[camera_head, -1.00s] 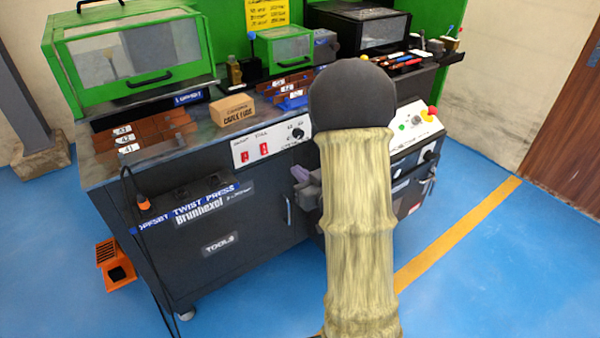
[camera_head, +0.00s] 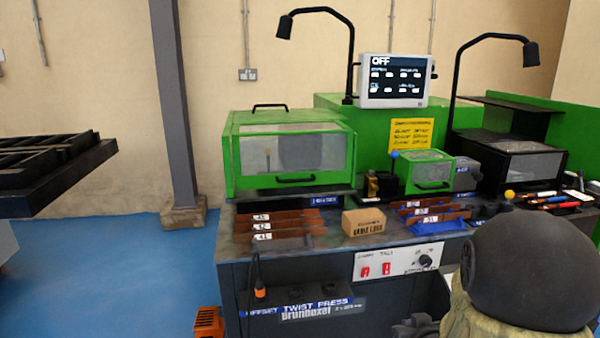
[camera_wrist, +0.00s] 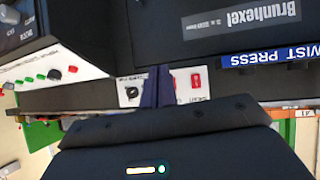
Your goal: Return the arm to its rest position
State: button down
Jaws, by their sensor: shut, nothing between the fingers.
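My arm shows at the lower right of the head view, with a dark round joint and a pale sleeve in front of the busbar bender's bench. A small grey part of my gripper (camera_head: 415,326) shows beside the sleeve at the bottom edge; its fingertips cannot be made out there. In the wrist view my gripper (camera_wrist: 158,88) has its two dark fingers together, shut and empty. Behind them is the bench's white switch panel (camera_wrist: 185,86), which also shows in the head view (camera_head: 400,262). The fingers overlap it in the picture; the gap cannot be judged.
The bench carries a green hooded press (camera_head: 290,155), a cardboard box (camera_head: 363,222), brown bars (camera_head: 285,228) and a small green guard (camera_head: 424,173). A screen (camera_head: 392,80) reads OFF. A dark rack (camera_head: 55,165) stands left. Blue floor (camera_head: 120,270) is open between rack and bench.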

jog(key=s+a+g, duration=0.4)
jog(key=s+a, duration=0.1)
jog(key=s, duration=0.3)
jog(key=s+a+g, duration=0.5)
jog(key=s, duration=0.2)
jog(key=w+d+p+v, duration=0.1)
jog(key=w+p+v, duration=0.2)
jog(key=p+v, duration=1.4)
jog(key=w+r+p+v, duration=0.1)
jog(key=w+p+v, duration=0.3)
jog(key=p+v, duration=1.3)
jog(key=shift+d+r+y+p, duration=0.35)
jog(key=shift+d+p, duration=0.3)
jog(key=shift+p, duration=0.6)
